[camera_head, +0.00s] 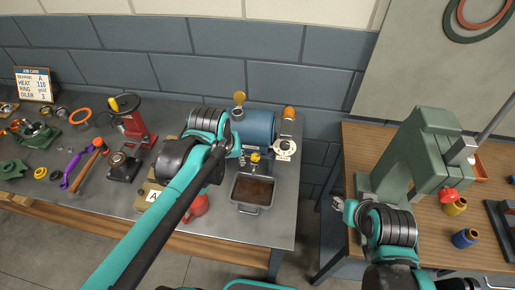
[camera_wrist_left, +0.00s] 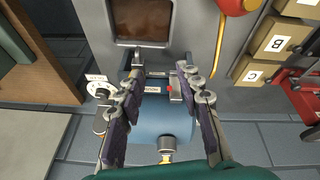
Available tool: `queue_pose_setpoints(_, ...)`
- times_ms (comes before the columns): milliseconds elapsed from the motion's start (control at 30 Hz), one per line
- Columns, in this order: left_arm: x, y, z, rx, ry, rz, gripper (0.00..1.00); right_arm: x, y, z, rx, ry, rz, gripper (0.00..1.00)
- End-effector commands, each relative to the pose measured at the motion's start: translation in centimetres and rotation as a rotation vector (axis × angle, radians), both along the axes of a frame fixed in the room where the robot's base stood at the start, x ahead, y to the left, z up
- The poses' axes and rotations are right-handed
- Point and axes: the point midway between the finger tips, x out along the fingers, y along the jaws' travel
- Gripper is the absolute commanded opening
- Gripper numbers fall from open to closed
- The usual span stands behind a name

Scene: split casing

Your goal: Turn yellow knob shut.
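A small yellow knob (camera_head: 255,157) shows in the head view at the front of a blue cylindrical housing (camera_head: 260,126), just above a metal pan. A yellow-orange round cap (camera_head: 239,96) stands at the housing's back; I cannot tell which of the two the task means. My left gripper (camera_head: 239,150) is over the housing's front left, close to the front knob. In the left wrist view its fingers (camera_wrist_left: 154,78) are apart with nothing held between them, above the blue housing (camera_wrist_left: 150,130). My right gripper (camera_head: 338,203) is by the right table's edge, too small to read.
A metal pan of brown liquid (camera_head: 252,190) is in front of the housing. A white dial (camera_head: 285,149) is at its right. A red container (camera_head: 197,207) and labelled boxes (camera_head: 150,198) are left. A green press (camera_head: 415,150) stands on the right table (camera_head: 355,150). A gap separates the tables.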

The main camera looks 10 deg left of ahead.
Motion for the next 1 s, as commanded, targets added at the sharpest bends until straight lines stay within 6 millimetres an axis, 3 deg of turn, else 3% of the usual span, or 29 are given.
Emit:
queue_pose_setpoints(200,4.6,-1.8,1.7,-0.028,0.133,0.107,0.35,0.0,0.0,3.5,0.0,0.0,0.0,0.4)
queue_pose_setpoints(433,8.9,-4.1,0.9,-0.034,0.291,0.246,0.35,0.0,0.0,6.5,0.0,0.0,0.0,0.4)
queue_pose_setpoints(767,10.0,-4.8,-1.5,-0.028,0.342,0.298,0.35,0.0,0.0,6.7,0.0,0.0,0.0,0.4)
queue_pose_setpoints(1000,10.0,-4.8,-5.5,-0.028,0.341,0.296,0.35,0.0,0.0,5.9,0.0,0.0,0.0,0.4)
